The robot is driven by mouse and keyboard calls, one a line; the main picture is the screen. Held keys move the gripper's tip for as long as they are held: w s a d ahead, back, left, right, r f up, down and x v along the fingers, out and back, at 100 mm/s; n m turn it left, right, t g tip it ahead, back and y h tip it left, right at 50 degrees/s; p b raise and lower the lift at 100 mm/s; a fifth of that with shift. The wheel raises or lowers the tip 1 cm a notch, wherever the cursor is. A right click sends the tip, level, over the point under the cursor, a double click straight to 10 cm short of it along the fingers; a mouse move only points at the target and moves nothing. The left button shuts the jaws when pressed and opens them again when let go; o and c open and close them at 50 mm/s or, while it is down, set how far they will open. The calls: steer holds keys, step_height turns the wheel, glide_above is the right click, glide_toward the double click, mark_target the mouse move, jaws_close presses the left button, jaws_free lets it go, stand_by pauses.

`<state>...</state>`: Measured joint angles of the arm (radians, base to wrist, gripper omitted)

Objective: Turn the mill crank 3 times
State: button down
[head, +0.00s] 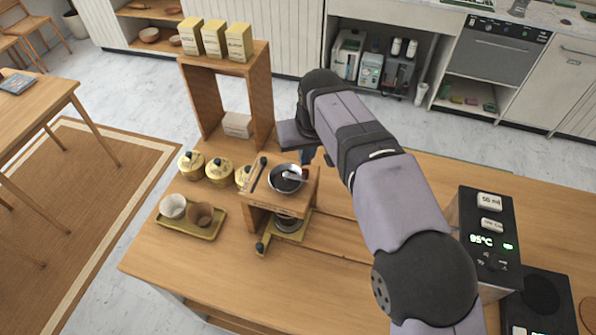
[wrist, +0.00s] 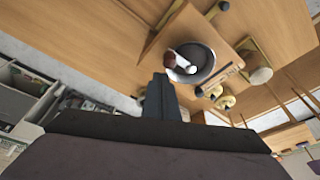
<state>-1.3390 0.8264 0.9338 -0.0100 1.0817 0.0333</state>
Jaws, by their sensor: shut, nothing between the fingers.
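The wooden mill (head: 256,217) stands on the cart with a dark round hopper (head: 286,187) on top. A pale crank arm (head: 293,177) lies across the hopper. In the wrist view the crank arm (wrist: 190,70) ends in a brown knob (wrist: 171,59) at the hopper's rim. My gripper (head: 307,157) is just behind the hopper, above the mill, partly hidden by my arm. In the wrist view my gripper's (wrist: 163,95) fingers are shut and empty, close to the knob but not around it. I cannot tell whether they touch it.
A dark stick (head: 259,174) lies on the mill's left top. Yellow canisters (head: 218,171) and a tray (head: 205,232) with two cups stand left. A wooden shelf (head: 263,97) with yellow boxes rises behind. A black control box (head: 480,220) stands right.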

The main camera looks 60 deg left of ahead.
step_height(320, 180, up, 7)
steer(key=p, duration=0.5)
stand_by(0.6)
stand_by(0.3)
